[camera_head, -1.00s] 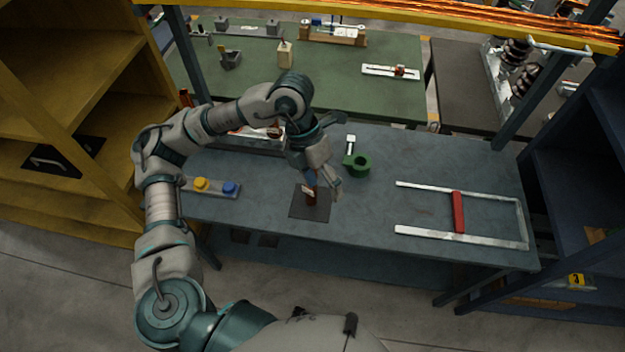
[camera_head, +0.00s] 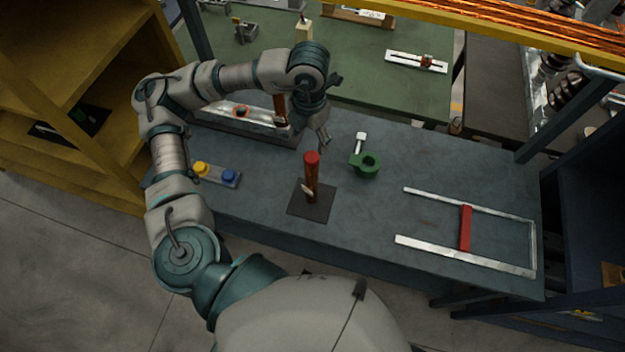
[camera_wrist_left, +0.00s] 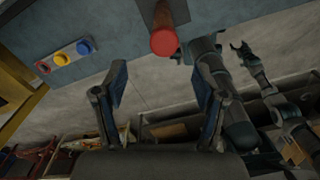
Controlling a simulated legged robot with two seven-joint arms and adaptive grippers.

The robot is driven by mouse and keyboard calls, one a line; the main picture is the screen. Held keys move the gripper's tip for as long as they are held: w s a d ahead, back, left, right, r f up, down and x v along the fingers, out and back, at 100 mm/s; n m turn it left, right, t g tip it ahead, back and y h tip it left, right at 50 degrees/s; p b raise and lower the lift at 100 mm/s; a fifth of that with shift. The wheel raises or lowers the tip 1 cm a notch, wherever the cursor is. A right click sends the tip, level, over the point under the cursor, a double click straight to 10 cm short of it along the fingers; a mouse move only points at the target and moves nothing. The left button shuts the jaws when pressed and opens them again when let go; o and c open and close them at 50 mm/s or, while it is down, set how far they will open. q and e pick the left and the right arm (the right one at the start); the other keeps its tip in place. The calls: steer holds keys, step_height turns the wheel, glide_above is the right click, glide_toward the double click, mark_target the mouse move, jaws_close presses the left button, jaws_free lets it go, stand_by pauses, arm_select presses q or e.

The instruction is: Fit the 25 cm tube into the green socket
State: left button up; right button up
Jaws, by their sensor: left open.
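A red tube (camera_head: 311,180) stands upright on a dark square plate (camera_head: 318,212) on the blue-grey bench. In the left wrist view the tube's round red top (camera_wrist_left: 164,42) shows beyond the fingertips.
A metal frame with a red crossbar (camera_head: 465,228) lies at the right of the bench. A panel with yellow and blue buttons (camera_head: 216,175) is at the left. A slotted rail (camera_head: 245,122) lies behind. Bench between tube and metal frame is clear.

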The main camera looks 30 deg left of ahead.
mark_target(312, 156)
arm_select(q)
step_height(312, 156, down, 4)
steer(key=shift+w+r, duration=0.1)
step_height(312, 156, down, 2)
steer(key=shift+w+a+f+p, duration=0.1)
steer(key=shift+w+f+p, duration=0.1)
steer(key=shift+p, duration=0.25)
steer(key=f, duration=0.1)
steer(key=f+p, duration=0.1)
steer(key=f, duration=0.2)
steer(key=shift+s+d+f, duration=0.2)
steer(key=shift+s+d, duration=0.05)
steer(key=shift+s, duration=0.1)
steer(key=shift+w+d+f, duration=0.1)
steer(key=shift+d+f, duration=0.05)
steer(key=shift+f, duration=0.05)
steer(key=c, duration=1.1)
jaws_close()
arm_select(e)
steer(key=r, duration=0.1)
steer(key=w+r, duration=0.1)
steer(key=shift+d+r, duration=0.2)
steer(key=shift+r, duration=0.15)
